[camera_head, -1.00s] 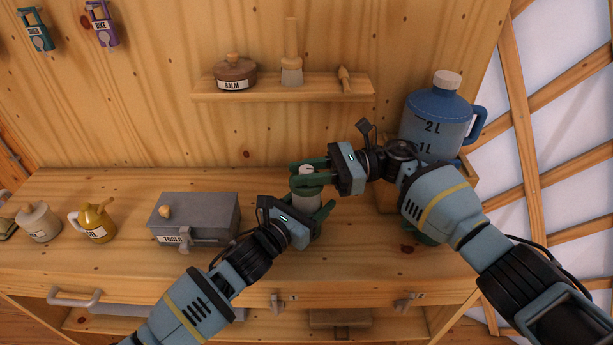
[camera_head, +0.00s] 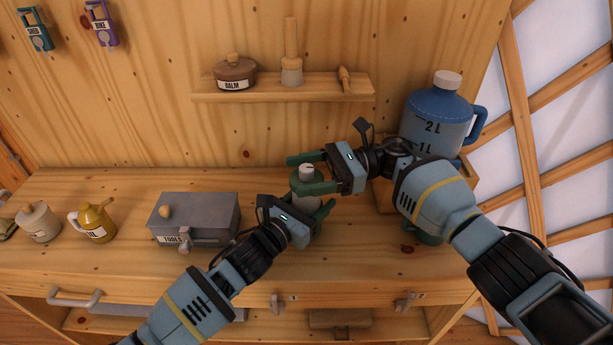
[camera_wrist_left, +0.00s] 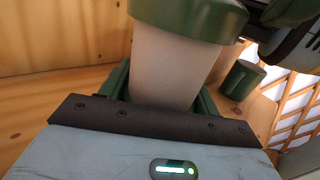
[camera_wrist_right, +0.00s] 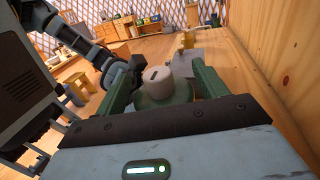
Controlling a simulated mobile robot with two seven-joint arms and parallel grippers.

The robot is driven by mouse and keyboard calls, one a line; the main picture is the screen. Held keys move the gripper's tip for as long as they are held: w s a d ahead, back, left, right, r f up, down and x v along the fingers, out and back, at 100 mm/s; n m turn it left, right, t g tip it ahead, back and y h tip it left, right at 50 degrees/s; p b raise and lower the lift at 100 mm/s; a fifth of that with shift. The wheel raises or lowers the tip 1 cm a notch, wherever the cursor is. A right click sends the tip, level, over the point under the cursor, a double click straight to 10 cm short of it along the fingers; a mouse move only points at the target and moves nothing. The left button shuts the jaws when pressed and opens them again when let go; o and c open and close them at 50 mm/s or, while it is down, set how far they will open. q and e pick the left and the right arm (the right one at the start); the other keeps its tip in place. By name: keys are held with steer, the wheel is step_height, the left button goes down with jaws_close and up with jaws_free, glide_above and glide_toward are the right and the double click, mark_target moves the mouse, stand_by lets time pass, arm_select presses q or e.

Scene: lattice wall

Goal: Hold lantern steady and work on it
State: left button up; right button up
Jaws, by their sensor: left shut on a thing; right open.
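The lantern (camera_head: 306,189) stands upright on the bench, with a pale body, a green top and a whitish knob. My left gripper (camera_head: 308,208) is shut around its pale body, which fills the left wrist view (camera_wrist_left: 172,65). My right gripper (camera_head: 304,172) is open at the lantern's top, one finger on each side. In the right wrist view the slotted knob (camera_wrist_right: 159,80) and green top (camera_wrist_right: 166,108) show between the spread fingers. Whether those fingers touch the top cannot be told. The lantern's base is hidden by my left gripper.
A grey tool box (camera_head: 195,217) and a yellow oil can (camera_head: 97,224) stand left on the bench. A blue jug (camera_head: 436,125) stands behind my right arm. A green cylinder (camera_wrist_left: 242,80) stands near the lantern. A shelf (camera_head: 283,94) with a balm pot hangs above.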

steer(key=shift+r, duration=0.1)
stand_by(0.3)
steer(key=shift+v, duration=3)
steer(key=shift+c, duration=0.4)
